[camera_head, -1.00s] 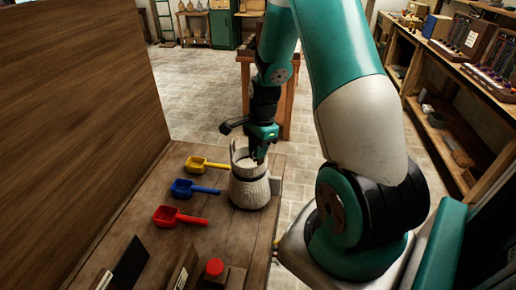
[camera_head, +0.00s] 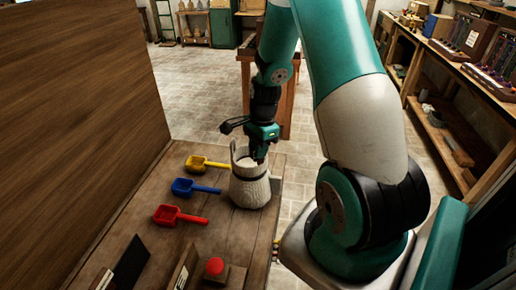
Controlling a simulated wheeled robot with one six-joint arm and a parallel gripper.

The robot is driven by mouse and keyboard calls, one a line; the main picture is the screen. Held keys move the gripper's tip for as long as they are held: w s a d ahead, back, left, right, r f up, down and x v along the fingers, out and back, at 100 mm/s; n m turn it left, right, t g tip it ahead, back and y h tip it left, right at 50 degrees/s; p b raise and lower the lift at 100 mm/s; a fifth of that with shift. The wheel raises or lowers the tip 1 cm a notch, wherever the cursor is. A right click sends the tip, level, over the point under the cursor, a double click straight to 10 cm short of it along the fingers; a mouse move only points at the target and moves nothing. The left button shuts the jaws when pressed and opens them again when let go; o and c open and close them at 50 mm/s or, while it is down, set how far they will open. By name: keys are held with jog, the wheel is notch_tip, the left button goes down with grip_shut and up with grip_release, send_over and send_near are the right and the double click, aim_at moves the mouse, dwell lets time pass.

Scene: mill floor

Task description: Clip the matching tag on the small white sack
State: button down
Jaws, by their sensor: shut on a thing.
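The small white sack (camera_head: 250,190) stands upright and open-topped near the right edge of the wooden table. My gripper (camera_head: 259,158) points down at the sack's mouth, at its right rim. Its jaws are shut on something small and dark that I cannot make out. I cannot tell whether that thing touches the rim. No tag can be made out on the visible side of the sack. Small coloured pieces (camera_head: 276,251) show at the table's right edge, too small to identify.
Yellow (camera_head: 197,162), blue (camera_head: 183,187) and red (camera_head: 167,215) scoops lie left of the sack on the table (camera_head: 130,215). A red-topped button (camera_head: 214,267) sits at the front. A tall wooden panel (camera_head: 75,110) closes the left side. Shelves stand at right.

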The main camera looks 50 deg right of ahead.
aim_at(258, 166)
jog(key=shift+f+b, duration=1.25)
jog(key=shift+f, duration=0.65)
jog(key=c, duration=1)
grip_release()
jog(key=shift+r, duration=0.1)
jog(key=r, duration=0.5)
jog(key=d+r+b, duration=0.1)
jog(key=r, duration=0.5)
jog(key=d+r+b, duration=0.1)
jog(key=r, duration=0.5)
jog(key=shift+s+r, duration=0.1)
jog(key=shift+s, duration=0.15)
jog(key=shift+a, duration=0.1)
